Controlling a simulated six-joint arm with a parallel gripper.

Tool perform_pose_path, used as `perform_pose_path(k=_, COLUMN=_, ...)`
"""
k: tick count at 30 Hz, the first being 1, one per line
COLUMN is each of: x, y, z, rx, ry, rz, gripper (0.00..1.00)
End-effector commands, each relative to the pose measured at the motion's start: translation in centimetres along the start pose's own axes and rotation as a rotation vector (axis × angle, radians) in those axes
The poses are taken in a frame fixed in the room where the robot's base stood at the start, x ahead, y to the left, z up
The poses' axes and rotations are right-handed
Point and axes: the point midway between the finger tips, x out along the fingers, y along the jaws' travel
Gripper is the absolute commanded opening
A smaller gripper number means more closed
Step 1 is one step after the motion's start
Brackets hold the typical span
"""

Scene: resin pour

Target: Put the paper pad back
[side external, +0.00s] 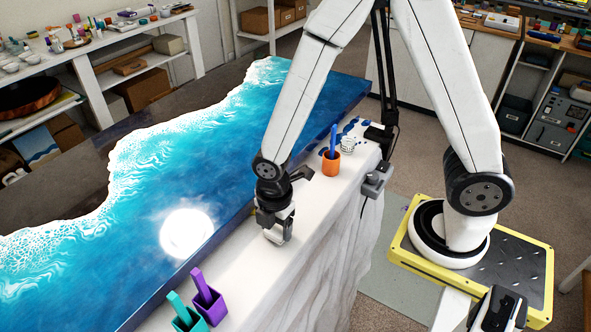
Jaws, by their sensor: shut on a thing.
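My gripper (274,238) points down at the white ledge (235,265) along the near side of the blue resin table. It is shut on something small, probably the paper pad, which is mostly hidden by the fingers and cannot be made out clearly. The fingertips are low, at or just above the ledge surface. I see no other paper pad on the ledge.
On the ledge, a purple cup (207,298) and a teal cup (188,320) stand at the front left. An orange cup (331,164) with a blue stick stands behind my gripper. The glossy blue resin top (190,160) lies to the left.

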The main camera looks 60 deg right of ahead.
Motion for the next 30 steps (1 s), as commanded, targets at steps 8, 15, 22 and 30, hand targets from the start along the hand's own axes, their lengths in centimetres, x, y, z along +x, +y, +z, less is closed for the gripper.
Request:
perform_pose_path(k=8, x=0.46, y=0.01, z=0.0, rx=0.0, ry=0.0, rz=0.001, gripper=0.1)
perform_pose_path(k=15, x=0.7, y=-0.01, z=0.01, rx=0.0, ry=0.0, rz=0.0, gripper=0.1)
perform_pose_path(k=22, x=0.75, y=0.0, z=0.0, rx=0.0, ry=0.0, rz=0.001, gripper=1.0)
perform_pose_path(k=30, x=0.63, y=0.01, z=0.0, rx=0.0, ry=0.0, rz=0.001, gripper=1.0)
